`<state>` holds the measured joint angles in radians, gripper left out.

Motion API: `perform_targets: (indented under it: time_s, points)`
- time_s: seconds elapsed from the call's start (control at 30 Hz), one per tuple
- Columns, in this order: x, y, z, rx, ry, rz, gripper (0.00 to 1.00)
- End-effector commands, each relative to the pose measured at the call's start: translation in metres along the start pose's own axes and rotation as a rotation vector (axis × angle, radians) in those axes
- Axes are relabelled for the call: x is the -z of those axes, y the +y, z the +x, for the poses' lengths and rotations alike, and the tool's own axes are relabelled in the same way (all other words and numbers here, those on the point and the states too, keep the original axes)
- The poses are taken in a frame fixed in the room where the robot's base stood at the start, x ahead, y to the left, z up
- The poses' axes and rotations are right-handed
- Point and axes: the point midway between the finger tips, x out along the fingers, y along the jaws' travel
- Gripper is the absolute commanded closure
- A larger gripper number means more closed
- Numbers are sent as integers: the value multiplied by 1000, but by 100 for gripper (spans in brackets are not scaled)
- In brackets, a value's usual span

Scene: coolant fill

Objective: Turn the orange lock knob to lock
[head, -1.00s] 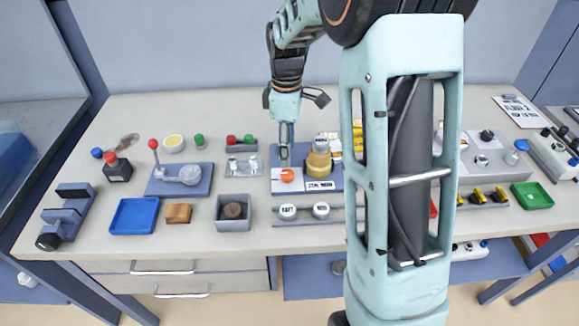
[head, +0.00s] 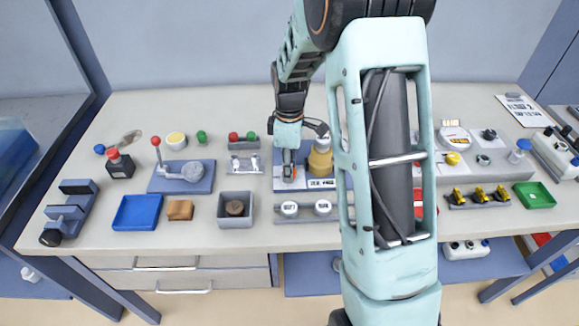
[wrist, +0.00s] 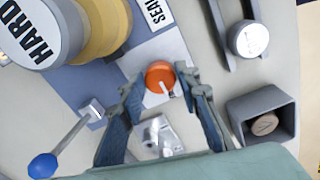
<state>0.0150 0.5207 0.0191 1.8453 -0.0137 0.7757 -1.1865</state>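The orange lock knob (wrist: 160,77) sits on a white plate (wrist: 178,52) on a blue-grey base, with a white pointer mark on its lower right in the wrist view. I cannot tell whether the fingertips are level with the knob.
A yellow cylinder (head: 320,160) with a grey cap stands close right of my gripper. A blue-tipped lever (wrist: 62,148) lies near the left finger. A grey box (wrist: 265,115) with a round brown piece is to the right in the wrist view.

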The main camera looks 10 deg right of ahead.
Motion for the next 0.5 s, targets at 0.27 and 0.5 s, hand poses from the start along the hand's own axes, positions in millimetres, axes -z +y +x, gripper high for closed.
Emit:
perform_targets:
  time_s: [0.27, 0.5]
  points:
    - [0, 0, 0, 0, 0, 0, 97]
    - [0, 0, 0, -1, 0, 36, 98]
